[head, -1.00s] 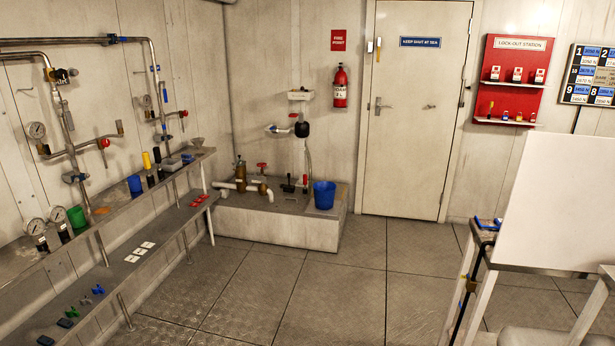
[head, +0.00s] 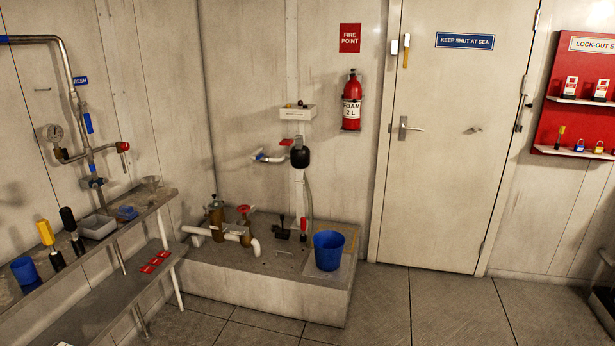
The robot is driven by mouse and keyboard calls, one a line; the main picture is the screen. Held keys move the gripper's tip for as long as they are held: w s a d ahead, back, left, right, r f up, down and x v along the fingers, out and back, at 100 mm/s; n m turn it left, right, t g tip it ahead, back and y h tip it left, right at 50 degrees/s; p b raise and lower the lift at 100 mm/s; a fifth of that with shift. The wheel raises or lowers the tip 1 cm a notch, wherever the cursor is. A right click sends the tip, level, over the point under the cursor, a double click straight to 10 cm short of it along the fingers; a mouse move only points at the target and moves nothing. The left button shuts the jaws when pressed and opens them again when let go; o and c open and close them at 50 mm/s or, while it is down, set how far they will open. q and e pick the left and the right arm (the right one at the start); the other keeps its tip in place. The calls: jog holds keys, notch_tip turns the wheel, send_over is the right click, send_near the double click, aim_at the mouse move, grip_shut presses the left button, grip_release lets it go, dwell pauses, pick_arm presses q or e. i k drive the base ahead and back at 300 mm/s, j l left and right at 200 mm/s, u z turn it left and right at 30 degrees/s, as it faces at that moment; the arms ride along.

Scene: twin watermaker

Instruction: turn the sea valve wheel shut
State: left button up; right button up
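A small red wheel (head: 244,209) sits on top of a brass valve body (head: 245,231) on the low plinth in the back corner. I take it to be the sea valve wheel; no label on it is legible. A white pipe (head: 205,231) runs along beside the valve, and a white elbow (head: 256,247) bends down to its right. A taller brass fitting (head: 216,218) stands just left of the wheel. How far the wheel is turned cannot be told. Neither of my grippers is in view, and nothing touches the wheel.
The plinth (head: 265,300) has a raised front edge. A blue bucket (head: 328,252) and a black pedal-like part (head: 282,229) stand on it to the right. A shelf bench (head: 105,235) lines the left wall. The floor (head: 400,310) before the plinth and door is clear.

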aim_at(243, 206)
jog(key=i+u, duration=0.2)
jog(key=i, duration=0.3)
jog(key=i+l+u, duration=0.15)
jog(key=i, duration=0.3)
jog(key=i+l+u, duration=0.2)
jog(key=i, duration=0.25)
jog(key=i+l+u, duration=0.2)
jog(key=i, duration=0.25)
jog(key=i+l+u, duration=0.45)
jog(key=i+l, duration=0.15)
